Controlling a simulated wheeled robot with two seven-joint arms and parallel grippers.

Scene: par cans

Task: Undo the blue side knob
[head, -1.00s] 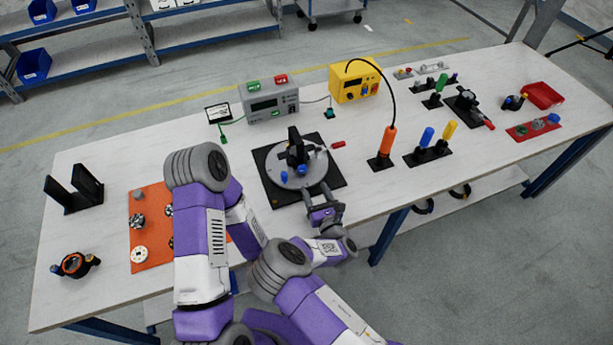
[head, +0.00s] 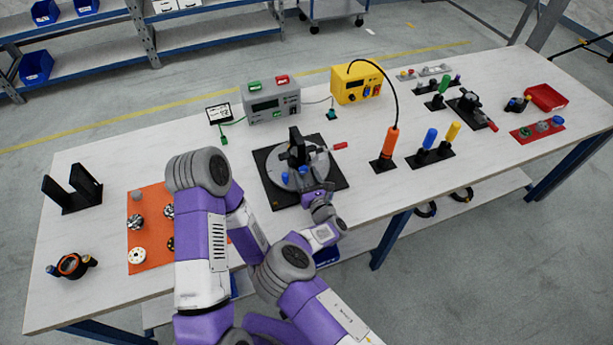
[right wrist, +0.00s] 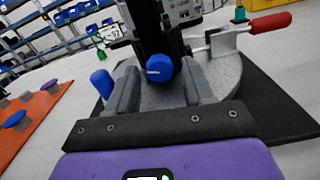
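A black fixture with an upright post (head: 296,152) stands on a round grey plate (head: 283,181) on a black base mat (head: 330,180). In the right wrist view, a blue knob (right wrist: 159,68) sits on the side of the post, facing the camera. A second blue knob (right wrist: 102,82) stands at the left; it also shows in the head view (head: 285,176). My right gripper (right wrist: 160,88) is open, its two grey fingers apart with the side knob seen between them; I cannot tell how deep it is. My right gripper is at the fixture's front in the head view (head: 318,193). My left gripper is not visible.
A red-handled lever (head: 340,146) sticks out right of the fixture. An orange tool (head: 389,145) stands farther right. A grey box (head: 272,105) and yellow box (head: 356,83) stand behind. An orange mat (head: 147,252) with small parts lies left. Bare table separates these.

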